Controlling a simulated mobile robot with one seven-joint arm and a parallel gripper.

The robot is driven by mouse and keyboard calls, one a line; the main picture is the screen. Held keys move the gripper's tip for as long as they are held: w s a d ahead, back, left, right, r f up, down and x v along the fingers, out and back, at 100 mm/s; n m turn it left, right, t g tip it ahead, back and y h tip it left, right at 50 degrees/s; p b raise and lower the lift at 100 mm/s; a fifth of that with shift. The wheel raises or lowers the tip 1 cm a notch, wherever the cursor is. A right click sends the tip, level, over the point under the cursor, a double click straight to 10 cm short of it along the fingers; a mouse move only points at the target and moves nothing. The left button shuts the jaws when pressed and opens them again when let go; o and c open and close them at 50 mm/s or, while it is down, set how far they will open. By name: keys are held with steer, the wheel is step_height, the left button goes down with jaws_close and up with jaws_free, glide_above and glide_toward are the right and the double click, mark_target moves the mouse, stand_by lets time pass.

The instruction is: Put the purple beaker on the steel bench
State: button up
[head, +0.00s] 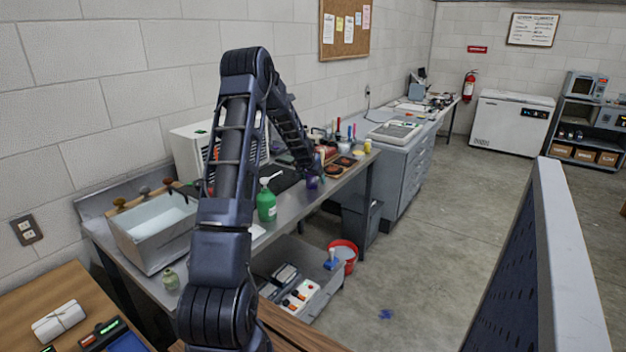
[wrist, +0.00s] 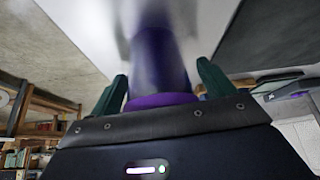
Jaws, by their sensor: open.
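The purple beaker (wrist: 158,62) stands between the two dark green fingers of my gripper (wrist: 162,88) in the wrist view. The fingers are apart, with a visible gap on each side of it. The beaker's far end meets a pale, blurred surface. In the head view a small purple patch of the beaker (head: 312,184) shows at the end of my arm, over the steel bench (head: 292,208) near its front edge. My arm hides most of my gripper there, and contact between beaker and bench is too small to tell.
A green pump bottle (head: 266,204) stands on the bench left of my gripper. Dark trays (head: 333,170) and a yellow jar (head: 367,146) lie to the right. A white basin (head: 155,232) is at the left end. A red bucket (head: 344,252) stands on the floor.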

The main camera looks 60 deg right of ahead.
steer(key=v, duration=1.2)
steer(key=w+a+r+n+t+y, duration=0.15)
steer(key=w+a+r, duration=0.3)
steer(key=a, duration=0.55)
steer(key=w+a+r+n, duration=0.2)
steer(key=w+a+r, duration=0.25)
steer(key=a, duration=0.55)
steer(key=w+a+r+n+t+y, duration=0.15)
steer(key=w+a+r, duration=0.3)
steer(key=a, duration=0.45)
steer(key=s+a+r+n, duration=0.1)
steer(key=a+r+n, duration=0.1)
steer(key=a, duration=0.6)
steer(key=s+a+r+n, duration=0.1)
steer(key=a+r+n, duration=0.1)
steer(key=a, duration=0.7)
steer(key=s+a+n+y, duration=0.1)
steer(key=s+a+n, duration=0.2)
steer(key=s+a, duration=0.5)
steer(key=s+a+n+y, duration=0.2)
steer(key=s+a, duration=0.6)
steer(key=a, duration=0.8)
steer(key=shift+s+a+n+t, duration=0.2)
steer(key=shift+a+n+t, duration=0.2)
steer(key=shift+n, duration=0.8)
steer(key=shift+o, duration=0.5)
